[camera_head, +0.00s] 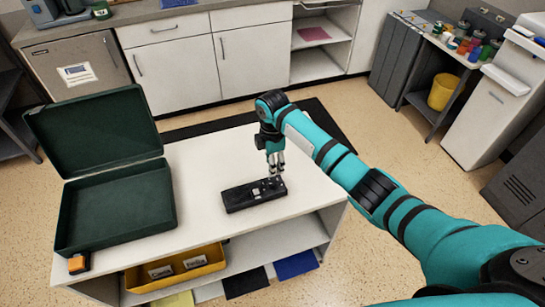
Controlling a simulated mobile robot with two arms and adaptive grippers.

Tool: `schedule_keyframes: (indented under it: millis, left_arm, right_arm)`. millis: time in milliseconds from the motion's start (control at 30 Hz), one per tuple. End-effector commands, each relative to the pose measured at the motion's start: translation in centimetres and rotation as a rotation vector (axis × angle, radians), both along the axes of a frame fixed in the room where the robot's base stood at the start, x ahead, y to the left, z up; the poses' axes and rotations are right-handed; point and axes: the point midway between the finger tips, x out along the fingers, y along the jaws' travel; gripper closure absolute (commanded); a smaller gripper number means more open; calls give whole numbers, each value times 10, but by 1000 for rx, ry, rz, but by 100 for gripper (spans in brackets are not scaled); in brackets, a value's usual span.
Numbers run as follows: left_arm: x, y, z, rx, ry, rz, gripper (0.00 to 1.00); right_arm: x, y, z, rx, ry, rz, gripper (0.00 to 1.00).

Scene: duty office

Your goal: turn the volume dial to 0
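A small black device (241,198), long and low, lies on the white table. My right gripper (274,174) points down at the right end of this device, with its fingertips at or just above small knobs there. The dial itself is too small and too covered by the fingers to make out, and its setting cannot be read. Whether the fingers touch or grip a knob cannot be told. My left gripper is not in view.
An open dark green case (172,199) stands on the left of the white table (205,170). A small orange item (78,264) lies at the table's front left corner. A yellow bin (150,284) sits on the shelf below. The tabletop between case and device is clear.

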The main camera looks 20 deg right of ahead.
Motion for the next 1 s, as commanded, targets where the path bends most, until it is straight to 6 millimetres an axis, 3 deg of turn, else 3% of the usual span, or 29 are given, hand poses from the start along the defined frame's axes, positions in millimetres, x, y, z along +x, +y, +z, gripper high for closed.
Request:
schedule_keyframes:
  millis: [200, 767, 867, 1000]
  left_arm:
    - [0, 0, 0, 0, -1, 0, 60]
    - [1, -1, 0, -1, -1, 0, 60]
    - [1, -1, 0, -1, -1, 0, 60]
    - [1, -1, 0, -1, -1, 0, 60]
  right_arm:
    - [0, 0, 24, 0, -1, -1, 61]
    - [0, 0, 25, 0, 0, -1, 61]
    - [-10, 6, 16, 11, -1, -18, 61]
    - [-50, 27, -16, 56, -16, -125, 61]
